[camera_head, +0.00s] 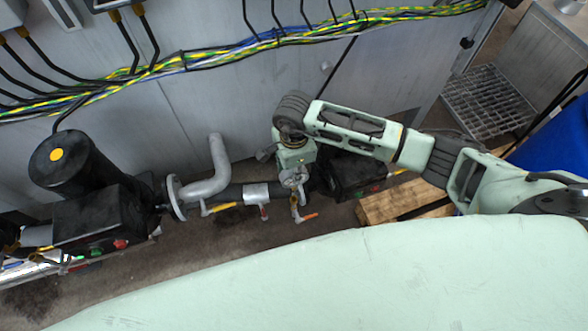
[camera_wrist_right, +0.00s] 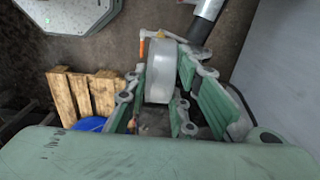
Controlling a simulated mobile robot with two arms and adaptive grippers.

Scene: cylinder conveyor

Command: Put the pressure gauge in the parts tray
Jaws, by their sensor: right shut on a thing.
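My right gripper (camera_head: 293,168) reaches down to the dark pipe line in front of the grey cabinets. In the right wrist view its two green-padded fingers (camera_wrist_right: 162,72) are shut on a pale round disc-like body, which appears to be the pressure gauge (camera_wrist_right: 160,85). The gauge's face is not visible there. In the head view the gauge (camera_head: 293,181) shows as a small light round part just below the gripper, by the pipe. I cannot tell whether it is still joined to the pipe. I cannot make out the parts tray. My left gripper is out of view.
A bent grey pipe (camera_head: 207,170) and valves with orange (camera_head: 308,217) and yellow (camera_head: 222,207) handles lie close by. A black motor (camera_head: 72,165) stands left. A wooden pallet (camera_head: 385,207), blue container (camera_head: 552,140) and metal grating (camera_head: 488,100) are right.

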